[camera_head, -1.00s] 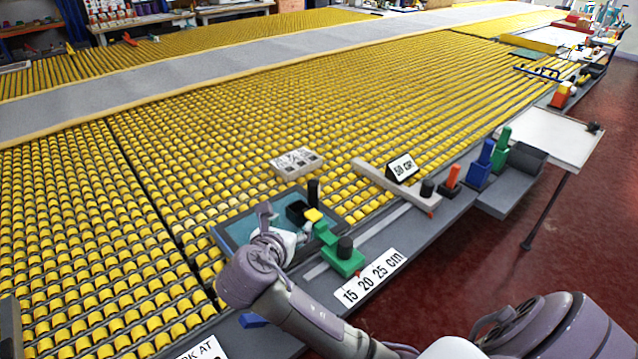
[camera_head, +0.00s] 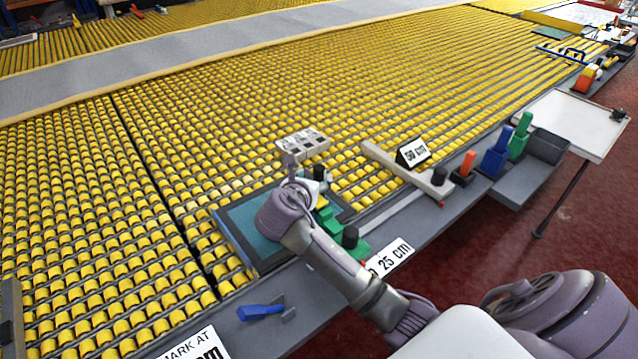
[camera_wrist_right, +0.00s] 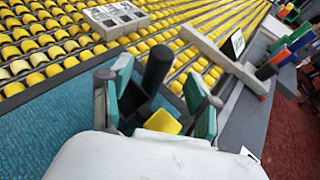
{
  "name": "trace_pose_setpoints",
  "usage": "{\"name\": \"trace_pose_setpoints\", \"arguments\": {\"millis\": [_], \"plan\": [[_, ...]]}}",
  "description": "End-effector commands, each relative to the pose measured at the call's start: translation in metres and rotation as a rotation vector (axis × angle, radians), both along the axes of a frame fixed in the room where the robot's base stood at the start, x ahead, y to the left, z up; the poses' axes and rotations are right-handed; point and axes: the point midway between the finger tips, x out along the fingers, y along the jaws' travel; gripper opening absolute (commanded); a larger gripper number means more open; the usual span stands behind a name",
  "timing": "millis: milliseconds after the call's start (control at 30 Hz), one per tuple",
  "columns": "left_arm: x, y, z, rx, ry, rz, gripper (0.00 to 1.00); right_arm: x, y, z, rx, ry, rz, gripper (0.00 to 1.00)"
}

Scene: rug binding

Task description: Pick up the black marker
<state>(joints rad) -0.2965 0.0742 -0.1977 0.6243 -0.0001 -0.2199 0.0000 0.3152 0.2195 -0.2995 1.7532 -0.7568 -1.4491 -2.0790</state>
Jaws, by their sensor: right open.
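The black marker (camera_wrist_right: 157,66), a dark upright cylinder, stands at the tray in the right wrist view. In the head view its top (camera_head: 320,172) shows just beside my right gripper (camera_head: 305,174). In the wrist view my right gripper (camera_wrist_right: 160,82) is open, with one teal-padded finger on each side of the marker. I cannot tell whether either finger touches it. A yellow block (camera_wrist_right: 163,122) sits between the fingers, nearer the palm. The marker's lower part is partly hidden. My left gripper is not in view.
The teal tray (camera_head: 240,232) lies under my right arm. A white block with square holes (camera_head: 302,143) lies behind. A 50 cm sign (camera_head: 413,153) and a blue tool (camera_head: 260,311) lie nearby.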

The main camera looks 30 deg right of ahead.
Motion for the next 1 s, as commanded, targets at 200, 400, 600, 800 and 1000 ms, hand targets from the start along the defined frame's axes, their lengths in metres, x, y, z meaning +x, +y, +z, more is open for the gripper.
{"name": "trace_pose_setpoints", "arguments": {"millis": [200,400,600,800,1000], "plan": [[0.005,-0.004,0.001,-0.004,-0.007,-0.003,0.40,0.018,-0.021,-0.012,0.000,0.002,-0.001,0.61],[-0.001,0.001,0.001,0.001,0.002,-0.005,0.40,0.021,-0.025,-0.014,0.001,0.000,0.000,0.61],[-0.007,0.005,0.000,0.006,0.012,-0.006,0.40,0.021,-0.024,-0.014,0.001,0.001,0.000,0.43],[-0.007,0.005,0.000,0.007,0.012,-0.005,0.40,0.020,-0.024,-0.014,0.001,0.001,0.000,0.10],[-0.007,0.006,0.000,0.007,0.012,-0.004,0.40,0.020,-0.024,-0.014,0.001,0.001,0.000,0.05]]}}
